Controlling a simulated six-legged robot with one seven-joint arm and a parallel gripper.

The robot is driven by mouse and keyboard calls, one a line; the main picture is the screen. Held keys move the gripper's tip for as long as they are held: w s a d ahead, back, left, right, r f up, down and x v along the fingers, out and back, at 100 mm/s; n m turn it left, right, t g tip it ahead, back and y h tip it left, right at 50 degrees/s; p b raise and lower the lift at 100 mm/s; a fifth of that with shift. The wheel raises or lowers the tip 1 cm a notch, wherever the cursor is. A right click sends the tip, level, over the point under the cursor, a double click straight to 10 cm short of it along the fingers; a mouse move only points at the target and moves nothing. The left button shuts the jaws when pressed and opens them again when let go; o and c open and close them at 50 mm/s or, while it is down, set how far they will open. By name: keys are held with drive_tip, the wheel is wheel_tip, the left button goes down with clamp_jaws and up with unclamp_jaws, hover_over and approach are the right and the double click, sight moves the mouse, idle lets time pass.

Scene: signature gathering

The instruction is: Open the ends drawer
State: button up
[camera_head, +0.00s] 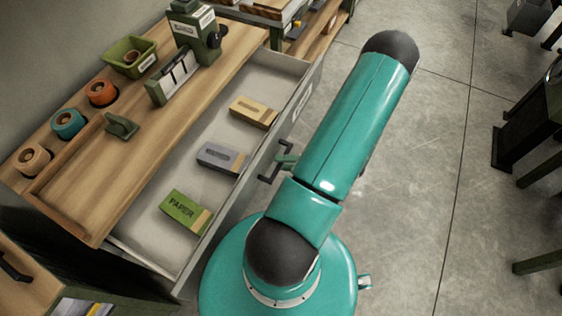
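A drawer (262,82) stands pulled out from under a wooden worktop, its pale inside open to view. It holds a green box marked PAPER (186,211), a grey-and-tan box (220,158) and a tan box (253,112). A label on its front is too small to read, so I cannot tell whether it is the ends drawer. A dark bar handle (270,172) is on the drawer front. My gripper (285,160) is partly seen at the handle, mostly hidden behind my teal arm. I cannot tell whether its fingers are shut on the handle.
The worktop (150,140) carries spools in orange (101,92), teal (67,123) and tan (32,160), a green bin (130,57) and a green device (190,45). Another handled wooden front (30,270) is at lower left. Dark furniture (535,125) stands right. Grey floor (430,150) between is clear.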

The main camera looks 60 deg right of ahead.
drive_tip(key=v, duration=1.2)
drive_tip(key=shift+s, duration=0.35)
drive_tip(key=shift+d, duration=0.15)
